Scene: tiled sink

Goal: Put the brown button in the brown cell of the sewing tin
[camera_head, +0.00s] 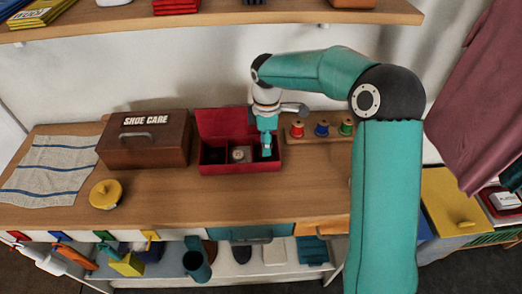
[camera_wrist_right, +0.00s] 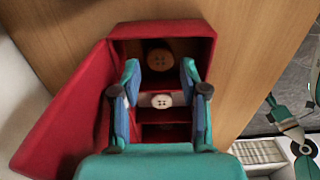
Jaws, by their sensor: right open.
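The red sewing tin (camera_head: 240,168) stands on the wooden counter with its lid (camera_head: 222,122) open at the back. My right gripper (camera_head: 266,150) points down into the tin's right cell in the head view. In the right wrist view the gripper (camera_wrist_right: 160,67) is open, a finger on each side of the brown button (camera_wrist_right: 159,60). The button lies in the end cell, which has a dark brownish floor (camera_wrist_right: 150,45). A pale button (camera_wrist_right: 162,100) sits in the middle cell. The third cell (camera_wrist_right: 160,135) is partly hidden by my gripper. My left gripper is not in view.
A brown shoe-care box (camera_head: 145,150) stands left of the tin, with a yellow round lidded thing (camera_head: 105,194) and a striped cloth (camera_head: 48,170). A spool rack (camera_head: 322,138) is behind right. Free counter lies in front. A shelf (camera_head: 210,20) hangs above.

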